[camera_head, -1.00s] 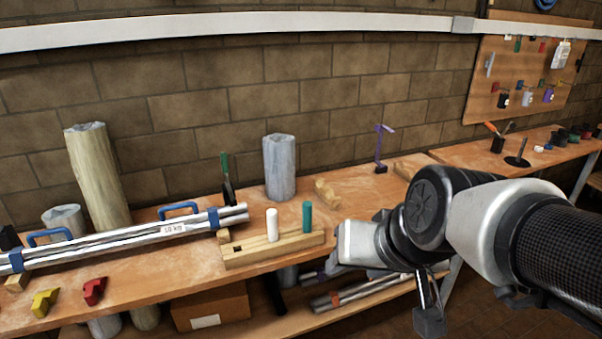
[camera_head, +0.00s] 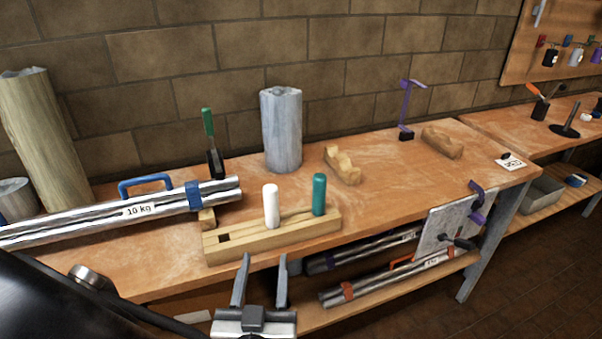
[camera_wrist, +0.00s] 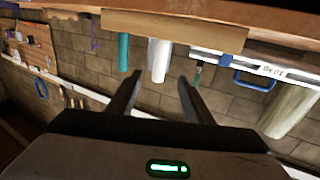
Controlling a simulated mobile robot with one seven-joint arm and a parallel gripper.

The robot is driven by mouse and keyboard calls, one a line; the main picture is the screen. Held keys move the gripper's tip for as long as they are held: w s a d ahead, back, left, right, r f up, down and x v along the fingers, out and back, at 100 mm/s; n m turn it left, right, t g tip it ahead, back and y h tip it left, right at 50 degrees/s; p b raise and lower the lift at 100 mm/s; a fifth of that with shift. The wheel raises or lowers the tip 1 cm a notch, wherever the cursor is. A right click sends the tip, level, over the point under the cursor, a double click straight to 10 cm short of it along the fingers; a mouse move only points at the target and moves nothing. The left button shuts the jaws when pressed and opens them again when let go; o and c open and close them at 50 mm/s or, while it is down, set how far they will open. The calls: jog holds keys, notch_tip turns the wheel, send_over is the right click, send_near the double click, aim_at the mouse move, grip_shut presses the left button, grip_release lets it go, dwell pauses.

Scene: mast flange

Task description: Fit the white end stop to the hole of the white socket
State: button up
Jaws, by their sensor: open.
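A white peg-like piece, likely the white end stop (camera_head: 271,207), stands upright in a wooden block (camera_head: 273,240) near the bench's front edge. A teal peg (camera_head: 319,195) stands to its right in the same block. My gripper (camera_head: 264,262) is open and empty in front of the block, its fingers pointing toward it. In the wrist view the scene appears upside down: the white end stop (camera_wrist: 158,61) lies beyond and between the open fingers (camera_wrist: 160,88), with no contact visible. I cannot make out the white socket in either view.
Metal tubes labelled 10 kg (camera_head: 125,213) lie left of the block. A grey cylinder (camera_head: 282,130) and a wooden cradle (camera_head: 342,165) stand behind it. A grey plate (camera_head: 447,226) is at the front right edge.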

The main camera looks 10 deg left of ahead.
jog(key=b, duration=0.6)
send_near(271, 213)
jog(key=w, duration=0.5)
jog(key=shift+w+a+f, duration=0.1)
jog(key=shift+w+a, duration=0.2)
jog(key=shift+w+a+b, duration=0.2)
jog(key=shift+w, duration=0.8)
jog(key=shift+w+a+b, duration=0.2)
jog(key=shift+w+b, duration=0.05)
jog(key=shift+w, duration=0.75)
jog(key=shift+w+a+b, duration=0.2)
jog(key=shift+w, duration=0.8)
grip_shut()
